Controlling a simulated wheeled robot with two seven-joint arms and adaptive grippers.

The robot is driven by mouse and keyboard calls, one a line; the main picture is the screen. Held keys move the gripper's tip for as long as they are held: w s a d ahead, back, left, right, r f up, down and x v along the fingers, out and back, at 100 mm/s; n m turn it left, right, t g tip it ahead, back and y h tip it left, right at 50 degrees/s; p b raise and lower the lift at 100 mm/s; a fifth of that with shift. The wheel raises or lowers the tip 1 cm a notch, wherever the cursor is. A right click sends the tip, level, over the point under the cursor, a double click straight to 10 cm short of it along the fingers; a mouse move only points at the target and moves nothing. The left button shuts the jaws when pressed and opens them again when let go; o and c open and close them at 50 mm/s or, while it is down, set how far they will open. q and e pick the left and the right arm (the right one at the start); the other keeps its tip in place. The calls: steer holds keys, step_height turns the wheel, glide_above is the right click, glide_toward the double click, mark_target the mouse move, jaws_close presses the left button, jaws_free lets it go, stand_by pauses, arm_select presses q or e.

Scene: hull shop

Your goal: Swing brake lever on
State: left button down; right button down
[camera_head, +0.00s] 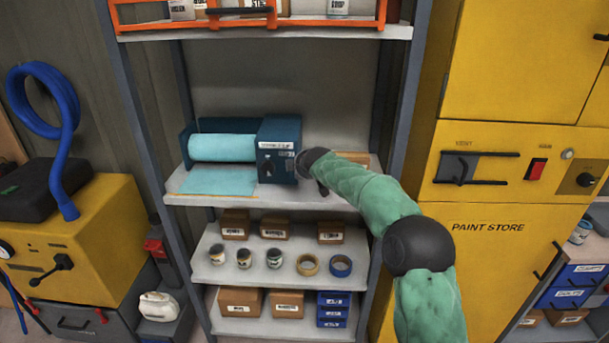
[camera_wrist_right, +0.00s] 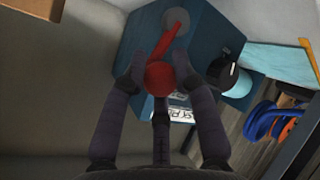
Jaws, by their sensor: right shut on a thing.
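The brake lever (camera_wrist_right: 160,77) is red, with a round knob at its near end. Its arm runs up to a round grey hub (camera_wrist_right: 176,22) on the side of a blue box (camera_wrist_right: 145,35). In the head view this blue box (camera_head: 279,135) stands at the right end of a teal roll (camera_head: 222,148) on the middle shelf. My right gripper (camera_wrist_right: 172,78) is shut on the lever's knob, with its dark fingers around it. In the head view my right wrist hides the lever and the fingertips. My left gripper is in neither view.
The shelf rack's right post (camera_head: 397,100) stands close to my right arm. A yellow paint store cabinet (camera_head: 490,235) is to the right. Lower shelves hold cans, tape rolls and cardboard boxes (camera_head: 274,228). An orange-railed shelf (camera_head: 250,33) is above.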

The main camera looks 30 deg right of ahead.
steer(key=shift+w+a+f+b, duration=0.1)
steer(key=shift+a+b, duration=0.15)
steer(key=shift+b, duration=0.1)
stand_by(0.3)
steer(key=c, duration=1)
jaws_free()
steer(key=shift+a, duration=0.1)
steer(key=shift+h, duration=0.3)
steer(key=shift+s+r, duration=0.4)
steer(key=v, duration=1.1)
steer(key=shift+w+r, duration=0.1)
